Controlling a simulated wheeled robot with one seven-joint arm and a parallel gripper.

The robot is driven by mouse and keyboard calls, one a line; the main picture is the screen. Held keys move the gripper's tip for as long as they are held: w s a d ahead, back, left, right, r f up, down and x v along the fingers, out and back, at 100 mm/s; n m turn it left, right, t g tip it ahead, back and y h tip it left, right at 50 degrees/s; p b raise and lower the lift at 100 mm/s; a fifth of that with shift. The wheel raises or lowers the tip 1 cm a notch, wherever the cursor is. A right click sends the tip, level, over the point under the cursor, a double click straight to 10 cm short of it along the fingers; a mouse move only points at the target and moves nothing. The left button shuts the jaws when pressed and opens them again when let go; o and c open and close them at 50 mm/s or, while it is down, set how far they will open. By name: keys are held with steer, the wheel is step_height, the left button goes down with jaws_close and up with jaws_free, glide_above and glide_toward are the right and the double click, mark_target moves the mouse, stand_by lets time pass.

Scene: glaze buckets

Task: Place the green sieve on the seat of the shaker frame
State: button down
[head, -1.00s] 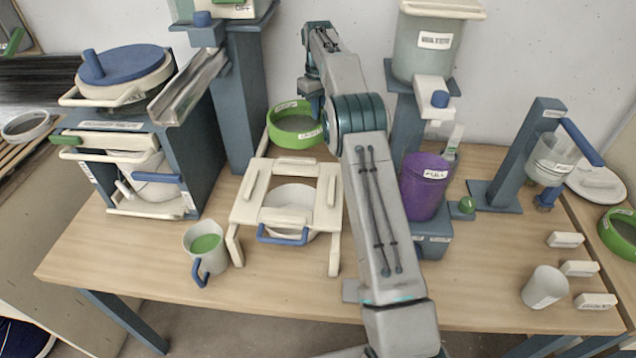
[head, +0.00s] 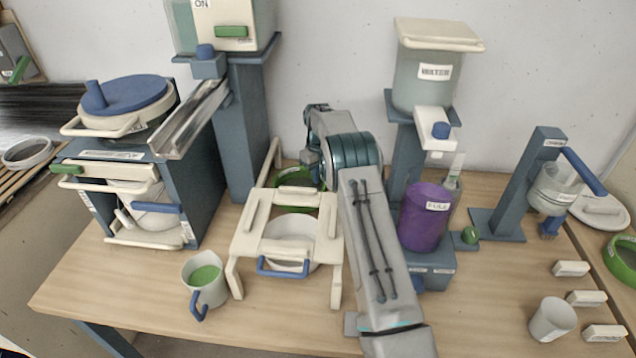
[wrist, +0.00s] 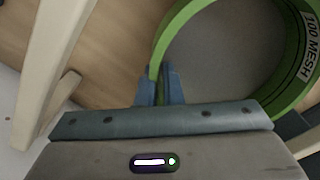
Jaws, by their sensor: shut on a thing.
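The green sieve (head: 296,180), a ring with a grey mesh, is at the back edge of the cream shaker frame (head: 246,235) in the head view. My arm and the frame's top hide part of it. In the wrist view the sieve (wrist: 292,92) shows a "100 MESH" label. My gripper (wrist: 160,88) is shut on its rim, one blue finger on each side. A cream bar of the frame (wrist: 52,60) lies left of the sieve, apart from it in that view. A white bucket with a blue handle (head: 283,268) is inside the frame. I cannot tell whether the sieve touches the frame.
A mug of green glaze (head: 205,284) stands left of the frame. A purple bucket (head: 424,215) stands right of my arm. A blue-grey column (head: 245,130) rises behind left. Another green sieve (head: 622,256) lies at the right edge.

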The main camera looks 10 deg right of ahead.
steer(key=shift+f, duration=1.7)
steer(key=shift+f, duration=0.1)
steer(key=shift+f, duration=0.15)
steer(key=c, duration=1.6)
jaws_free()
